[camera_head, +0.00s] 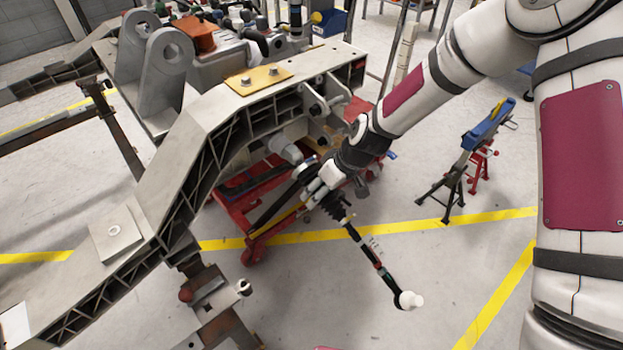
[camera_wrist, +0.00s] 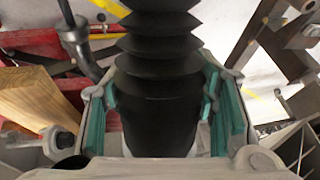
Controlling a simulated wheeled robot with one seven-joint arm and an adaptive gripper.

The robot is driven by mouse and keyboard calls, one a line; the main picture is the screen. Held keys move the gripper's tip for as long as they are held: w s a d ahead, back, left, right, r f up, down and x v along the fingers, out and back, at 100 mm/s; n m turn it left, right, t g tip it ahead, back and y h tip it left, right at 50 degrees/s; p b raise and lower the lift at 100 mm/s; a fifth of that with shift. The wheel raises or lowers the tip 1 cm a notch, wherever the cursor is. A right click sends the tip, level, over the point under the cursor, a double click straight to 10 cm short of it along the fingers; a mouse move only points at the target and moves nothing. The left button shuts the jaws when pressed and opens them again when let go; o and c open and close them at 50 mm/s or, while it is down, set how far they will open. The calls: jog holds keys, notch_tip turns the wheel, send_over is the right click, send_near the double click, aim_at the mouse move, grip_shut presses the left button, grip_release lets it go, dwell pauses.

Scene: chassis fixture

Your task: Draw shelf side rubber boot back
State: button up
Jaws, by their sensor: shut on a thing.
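The black ribbed rubber boot (camera_wrist: 158,50) fills the middle of the wrist view, its folds running up and away from me. My gripper (camera_wrist: 165,110) is shut on the boot's smooth wide end, with a teal-lined finger on each side. In the head view my gripper (camera_head: 318,190) is at the end of my arm, beside the chassis. The boot (camera_head: 335,206) shows there just below the fingers. A thin rod (camera_head: 370,253) runs from it down to the right and ends in a white-tipped joint (camera_head: 408,299). The boot's end nearest my palm is hidden.
The grey chassis frame (camera_head: 188,128) stands left of my gripper. A red wheeled trolley (camera_head: 255,215) is under it. A blue-topped stand (camera_head: 488,125) with red legs nearby is at the right. Open floor lies around the rod's outer end.

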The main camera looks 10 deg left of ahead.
jog(key=shift+s+d+f, duration=0.4)
jog(key=shift+s+d, duration=0.15)
jog(key=shift+d, duration=0.15)
jog(key=o, duration=1.7)
jog(key=v, duration=1.2)
jog(key=shift+r, duration=0.1)
